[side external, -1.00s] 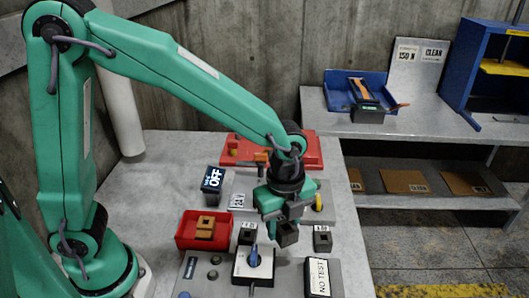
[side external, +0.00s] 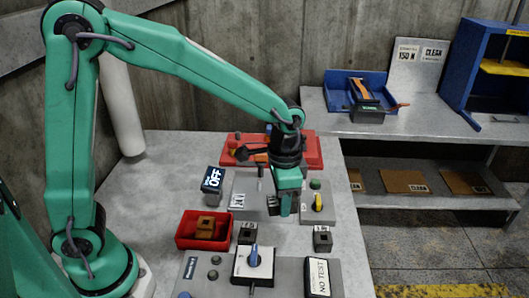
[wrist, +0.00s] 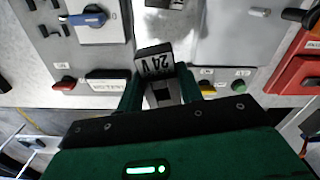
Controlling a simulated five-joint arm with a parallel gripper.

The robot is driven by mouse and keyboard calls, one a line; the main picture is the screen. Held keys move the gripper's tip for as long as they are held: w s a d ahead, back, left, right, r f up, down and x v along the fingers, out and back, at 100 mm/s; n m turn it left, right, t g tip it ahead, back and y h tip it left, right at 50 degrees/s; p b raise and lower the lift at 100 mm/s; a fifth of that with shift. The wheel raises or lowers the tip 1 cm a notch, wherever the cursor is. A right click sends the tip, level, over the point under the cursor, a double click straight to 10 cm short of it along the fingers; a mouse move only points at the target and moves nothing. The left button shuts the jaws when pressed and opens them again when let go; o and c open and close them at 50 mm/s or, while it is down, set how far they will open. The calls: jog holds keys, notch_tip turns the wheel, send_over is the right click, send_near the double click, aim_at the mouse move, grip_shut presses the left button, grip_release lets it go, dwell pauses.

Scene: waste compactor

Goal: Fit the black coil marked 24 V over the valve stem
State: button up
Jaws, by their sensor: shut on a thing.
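My gripper (side external: 285,207) is shut on the black coil marked 24 V (wrist: 154,61). In the wrist view the coil sits between the fingertips, its white "24 V" label facing the camera. In the side view the coil (side external: 272,204) is partly hidden by a finger, above the grey panel (side external: 241,188). A small silver cylinder (wrist: 260,12) stands out from a grey plate in the wrist view, apart from the coil. It may be the valve stem, but I cannot tell for sure.
Two dark coils (side external: 247,233) (side external: 322,238) stand in front. A red bin (side external: 191,240) holds a brown coil.

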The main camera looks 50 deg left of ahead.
jog(key=w+a+n, duration=0.2)
jog(key=a+n, duration=0.2)
jog(key=n, duration=0.7)
jog(key=w+a+r+n, duration=0.1)
jog(key=a+n, duration=0.4)
jog(key=n, duration=0.6)
jog(key=w+a+r+n, duration=0.1)
jog(key=w+a+n, duration=0.2)
jog(key=n, duration=0.8)
jog(key=shift+w+a+r, duration=0.25)
jog(key=shift+w+a, duration=0.15)
jog(key=shift+a, duration=0.7)
jog(key=shift+f, duration=0.2)
jog(key=shift+f, duration=2.7)
jog(key=shift+f, duration=2.05)
